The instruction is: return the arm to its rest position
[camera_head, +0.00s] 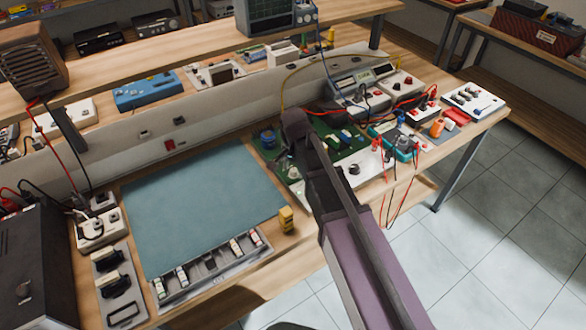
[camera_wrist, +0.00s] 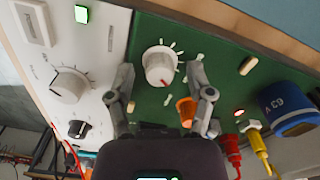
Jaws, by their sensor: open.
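My arm (camera_head: 345,220) reaches from the bottom right of the head view over the workbench. My gripper (camera_wrist: 162,72) is open and empty in the wrist view, with its two fingers apart. Between and beyond the fingertips I see a white knob (camera_wrist: 160,66) with a red mark on a green panel (camera_wrist: 215,50); no finger clearly touches it. In the head view the gripper is small and mostly hidden by my arm, over the green boards right of the blue-grey mat (camera_head: 200,210).
In the wrist view, a blue cylinder (camera_wrist: 288,108), an orange part (camera_wrist: 187,110) and red and yellow plugs (camera_wrist: 258,148) sit close by. In the head view, cabled instruments (camera_head: 360,85) stand behind, and a parts tray (camera_head: 210,265) lies before the mat. The mat is clear.

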